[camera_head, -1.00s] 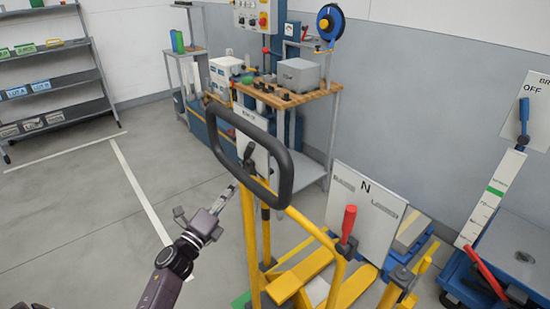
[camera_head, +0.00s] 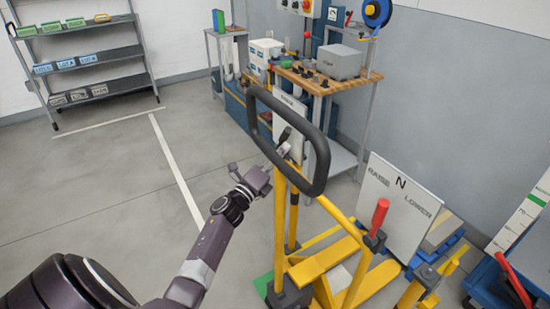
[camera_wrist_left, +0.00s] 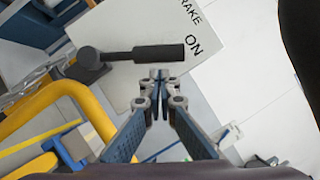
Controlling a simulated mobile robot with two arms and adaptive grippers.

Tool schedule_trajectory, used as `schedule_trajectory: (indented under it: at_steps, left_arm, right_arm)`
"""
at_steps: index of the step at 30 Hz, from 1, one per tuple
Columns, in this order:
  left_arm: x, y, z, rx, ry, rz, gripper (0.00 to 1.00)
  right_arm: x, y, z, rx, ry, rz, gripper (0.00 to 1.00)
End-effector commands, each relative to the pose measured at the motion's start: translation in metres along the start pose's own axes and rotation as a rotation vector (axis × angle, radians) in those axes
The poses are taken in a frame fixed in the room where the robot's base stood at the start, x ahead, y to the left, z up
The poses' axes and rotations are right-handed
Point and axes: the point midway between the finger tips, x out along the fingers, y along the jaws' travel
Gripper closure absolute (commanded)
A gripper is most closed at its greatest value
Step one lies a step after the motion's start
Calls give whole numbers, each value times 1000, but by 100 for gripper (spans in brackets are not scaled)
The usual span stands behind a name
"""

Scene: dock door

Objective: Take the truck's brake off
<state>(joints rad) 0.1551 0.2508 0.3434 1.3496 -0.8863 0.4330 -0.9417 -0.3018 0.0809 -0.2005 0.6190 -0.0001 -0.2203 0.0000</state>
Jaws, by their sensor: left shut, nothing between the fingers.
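The yellow pallet truck (camera_head: 281,225) stands in front of me with its black loop handle (camera_head: 321,160). A black brake lever (camera_head: 284,136) sits on a white plate (camera_head: 291,112) behind the loop. In the left wrist view the lever (camera_wrist_left: 158,53) points right, toward the word ON on the plate (camera_wrist_left: 135,85). My left gripper (camera_head: 283,150) is shut and empty, close to the lever. In the left wrist view its fingertips (camera_wrist_left: 160,75) are just below the lever's grip; I cannot tell whether they touch. My right gripper is out of view.
A red lever (camera_head: 379,214) stands by a RAISE, N, LOWER board (camera_head: 399,203) on the right. A wooden-topped workbench (camera_head: 325,85) is behind the truck, a shelf rack (camera_head: 85,65) at the far left. The floor on the left is clear.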

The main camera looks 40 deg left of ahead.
Motion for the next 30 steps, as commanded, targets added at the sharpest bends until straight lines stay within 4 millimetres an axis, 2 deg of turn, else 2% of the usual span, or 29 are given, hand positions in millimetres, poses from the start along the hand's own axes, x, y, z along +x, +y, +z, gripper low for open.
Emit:
schedule_trajectory:
  at_steps: [6,19,30]
  left_arm:
    - [16,0,-1,-1,1,1,100]
    - [18,-1,0,-6,1,3,100]
    - [29,-12,23,-186,3,89,100]
  right_arm:
    - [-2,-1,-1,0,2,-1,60]
    - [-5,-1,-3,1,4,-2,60]
    - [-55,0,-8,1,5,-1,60]
